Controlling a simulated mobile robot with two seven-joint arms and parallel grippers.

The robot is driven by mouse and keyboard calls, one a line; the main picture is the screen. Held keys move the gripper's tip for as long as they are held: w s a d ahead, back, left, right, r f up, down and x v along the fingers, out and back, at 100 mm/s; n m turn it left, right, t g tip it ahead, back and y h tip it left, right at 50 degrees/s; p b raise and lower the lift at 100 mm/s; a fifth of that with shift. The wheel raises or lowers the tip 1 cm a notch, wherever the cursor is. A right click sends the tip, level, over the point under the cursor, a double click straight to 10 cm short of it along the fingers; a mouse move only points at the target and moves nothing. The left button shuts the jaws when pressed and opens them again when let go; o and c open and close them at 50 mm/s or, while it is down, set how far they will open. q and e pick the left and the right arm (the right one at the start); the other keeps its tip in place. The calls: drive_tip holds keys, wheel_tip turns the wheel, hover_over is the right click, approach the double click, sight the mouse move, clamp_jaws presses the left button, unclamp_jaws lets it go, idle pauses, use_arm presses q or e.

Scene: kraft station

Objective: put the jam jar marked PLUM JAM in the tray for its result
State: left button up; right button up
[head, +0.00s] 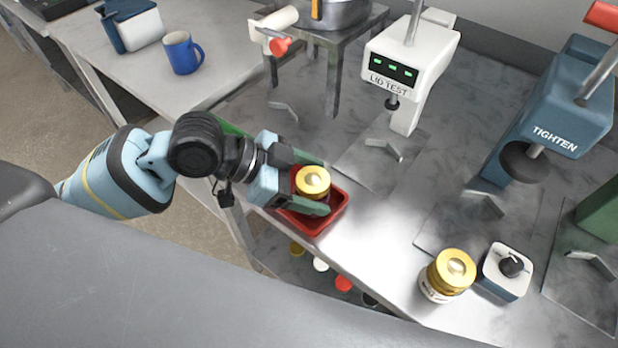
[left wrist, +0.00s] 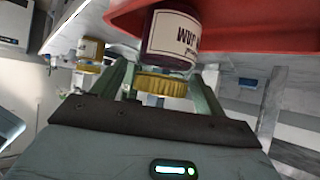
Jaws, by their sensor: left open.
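A jam jar with a gold lid (head: 313,180) stands in the red tray (head: 327,222) at the front edge of the bench. Its white label (left wrist: 174,38) appears upside down in the left wrist view and is partly cut off; the letters seem to match PLUM. My left gripper (head: 311,184) is open, its green fingers on either side of the jar near the lid. The red tray (left wrist: 270,22) also shows under the jar in the left wrist view. A green tray (head: 232,129) is mostly hidden behind my left arm. My right gripper is not in view.
Another gold-lidded jar (head: 447,276) stands at the front right, beside a white box with a black knob (head: 507,270). The LID TEST machine (head: 410,62) and TIGHTEN machine (head: 556,115) stand behind. A blue mug (head: 182,53) is on the left table.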

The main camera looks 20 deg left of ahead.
use_arm(q)
drive_tip(key=shift+r, duration=0.2)
drive_tip(key=v, duration=1.2)
drive_tip(key=shift+b, duration=0.3)
drive_tip(key=shift+f, duration=0.1)
